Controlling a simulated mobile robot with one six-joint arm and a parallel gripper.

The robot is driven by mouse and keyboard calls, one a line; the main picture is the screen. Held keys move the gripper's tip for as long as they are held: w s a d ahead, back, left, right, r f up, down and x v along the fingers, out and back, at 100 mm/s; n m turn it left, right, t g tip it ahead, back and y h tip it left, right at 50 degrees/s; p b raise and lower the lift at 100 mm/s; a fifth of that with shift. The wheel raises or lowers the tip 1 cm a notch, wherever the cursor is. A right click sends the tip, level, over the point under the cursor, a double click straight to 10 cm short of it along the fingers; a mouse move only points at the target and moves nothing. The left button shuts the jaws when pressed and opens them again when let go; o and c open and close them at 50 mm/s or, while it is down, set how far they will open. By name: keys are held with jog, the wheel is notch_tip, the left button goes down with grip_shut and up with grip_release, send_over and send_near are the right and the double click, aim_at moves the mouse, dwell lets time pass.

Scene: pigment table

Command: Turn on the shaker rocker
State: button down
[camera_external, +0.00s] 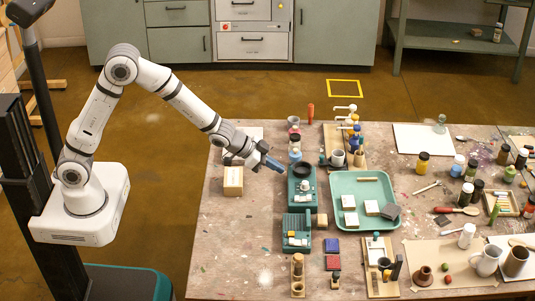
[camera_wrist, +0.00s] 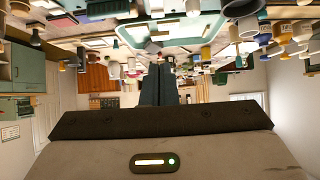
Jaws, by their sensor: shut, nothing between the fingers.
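My gripper (camera_external: 281,167) is shut and empty, above the left part of the table. Its blue-grey fingers point right and slightly down, close to a teal device with a black round top (camera_external: 301,188). This device looks like the shaker. I cannot make out its rocker switch or which way it is set. A second teal device (camera_external: 297,240) with small light and orange parts on its front stands just nearer the camera. In the wrist view the dark fingers (camera_wrist: 160,72) lie together, with nothing between them. The scene there appears upside down, and the shaker is not clear.
A small cardboard box (camera_external: 233,181) stands left of the shaker. A pale green tray (camera_external: 378,226) with white blocks lies to its right. Bottles and a wooden stand (camera_external: 331,139) are behind. The table's front-left area (camera_external: 235,245) is bare.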

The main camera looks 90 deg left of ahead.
jog(key=shift+w+f, duration=0.1)
jog(key=shift+w, duration=0.05)
send_over(302, 199)
notch_tip(302, 199, down, 6)
jog(key=shift+a+f+p, duration=0.1)
jog(key=shift+p, duration=0.3)
notch_tip(302, 199, down, 2)
jog(key=shift+f, duration=0.9)
